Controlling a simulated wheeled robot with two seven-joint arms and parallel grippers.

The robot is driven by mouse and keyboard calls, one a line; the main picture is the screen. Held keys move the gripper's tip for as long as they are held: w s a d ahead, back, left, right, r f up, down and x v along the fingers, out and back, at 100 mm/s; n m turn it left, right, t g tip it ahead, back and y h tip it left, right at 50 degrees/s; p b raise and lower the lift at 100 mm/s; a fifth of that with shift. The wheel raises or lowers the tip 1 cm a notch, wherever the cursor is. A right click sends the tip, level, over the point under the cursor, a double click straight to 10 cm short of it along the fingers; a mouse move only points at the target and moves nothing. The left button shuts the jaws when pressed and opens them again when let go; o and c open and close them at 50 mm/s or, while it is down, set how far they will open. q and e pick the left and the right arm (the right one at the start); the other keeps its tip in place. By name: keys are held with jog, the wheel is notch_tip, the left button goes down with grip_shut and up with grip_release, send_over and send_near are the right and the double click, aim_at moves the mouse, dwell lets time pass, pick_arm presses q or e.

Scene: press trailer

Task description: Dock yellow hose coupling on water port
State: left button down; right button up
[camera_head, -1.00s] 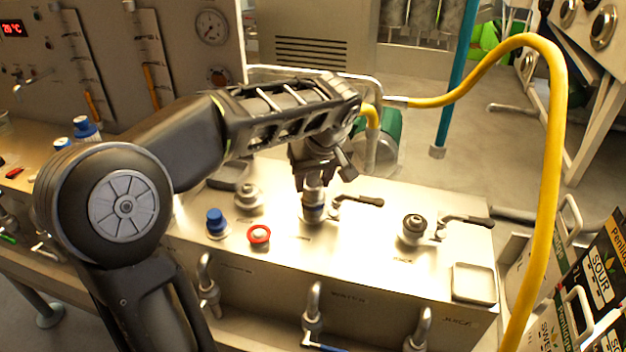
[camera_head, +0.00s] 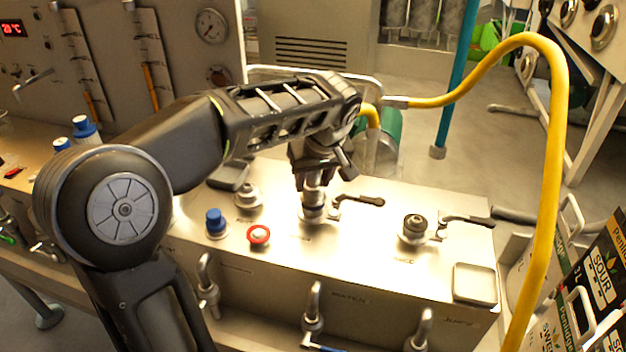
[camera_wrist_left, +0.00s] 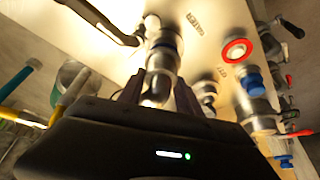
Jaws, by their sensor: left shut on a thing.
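My left gripper (camera_head: 318,180) points down over the metal counter and is shut on a silver coupling (camera_head: 313,193). In the left wrist view the gripper's dark fingers (camera_wrist_left: 158,95) sit on both sides of the coupling (camera_wrist_left: 161,66). The coupling stands roughly upright on a port (camera_head: 312,214), whose blue-tinted ring (camera_wrist_left: 165,41) shows in the wrist view. The two look in line and touching; I cannot tell whether they are locked. A yellow hose (camera_head: 553,150) arches at the right and passes behind my arm; its join to the coupling is hidden. My right gripper is not in view.
A black-handled lever (camera_head: 358,201) stands right beside the port. Another port (camera_head: 414,228) with a lever (camera_head: 466,221) is further right. A blue cap (camera_head: 215,222), a red ring (camera_head: 258,235) and a silver port (camera_head: 247,196) are left. Taps line the counter's front.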

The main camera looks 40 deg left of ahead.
pick_arm(q)
jog(key=shift+f+b, duration=0.6)
dwell(0.3)
jog(key=c, duration=1.1)
grip_release()
jog(key=p+v, duration=0.5)
jog(key=v, duration=0.6)
jog(key=shift+p, duration=0.35)
